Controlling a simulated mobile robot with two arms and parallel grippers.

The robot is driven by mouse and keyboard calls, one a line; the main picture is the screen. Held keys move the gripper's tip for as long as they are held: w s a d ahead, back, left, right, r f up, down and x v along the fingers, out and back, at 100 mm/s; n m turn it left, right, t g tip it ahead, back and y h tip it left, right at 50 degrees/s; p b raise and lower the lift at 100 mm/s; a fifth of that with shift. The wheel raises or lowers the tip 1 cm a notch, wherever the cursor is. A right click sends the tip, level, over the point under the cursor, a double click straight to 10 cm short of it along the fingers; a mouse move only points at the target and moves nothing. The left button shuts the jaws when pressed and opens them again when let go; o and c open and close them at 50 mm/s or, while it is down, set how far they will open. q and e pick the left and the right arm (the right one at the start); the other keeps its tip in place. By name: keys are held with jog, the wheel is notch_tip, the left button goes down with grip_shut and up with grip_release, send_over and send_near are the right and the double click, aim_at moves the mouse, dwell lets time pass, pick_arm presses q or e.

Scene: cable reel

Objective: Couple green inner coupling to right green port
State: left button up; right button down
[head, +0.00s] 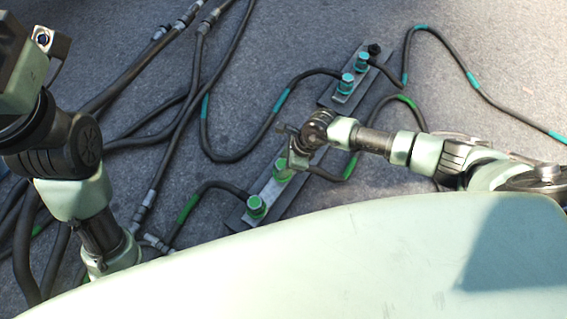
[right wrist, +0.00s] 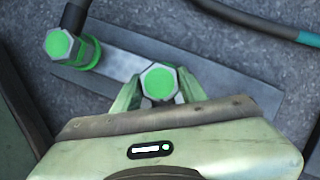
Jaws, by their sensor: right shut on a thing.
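The green port block (head: 268,191) lies on the ground as a flat grey plate. One green coupling (head: 256,207) with a hose stands at its near left end; it also shows in the right wrist view (right wrist: 62,45). My right gripper (head: 292,160) is over the other end of this block. Its fingers are shut on a second green coupling (right wrist: 160,82), whose hex cap shows between them. This coupling is over the right port position; whether it is fully seated cannot be seen. My left arm is folded at the left, and its gripper end (head: 45,42) is only partly visible.
A second block (head: 343,100) with teal couplings (head: 362,61) lies behind, beyond my right gripper. A green-banded hose (head: 406,101) curves near my right wrist. Teal-banded hoses (head: 473,82) run right and left. Several dark hoses (head: 140,65) cross the left side of the paved ground.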

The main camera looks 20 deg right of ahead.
jog(key=shift+f, duration=0.2)
jog(key=c, duration=0.7)
grip_release()
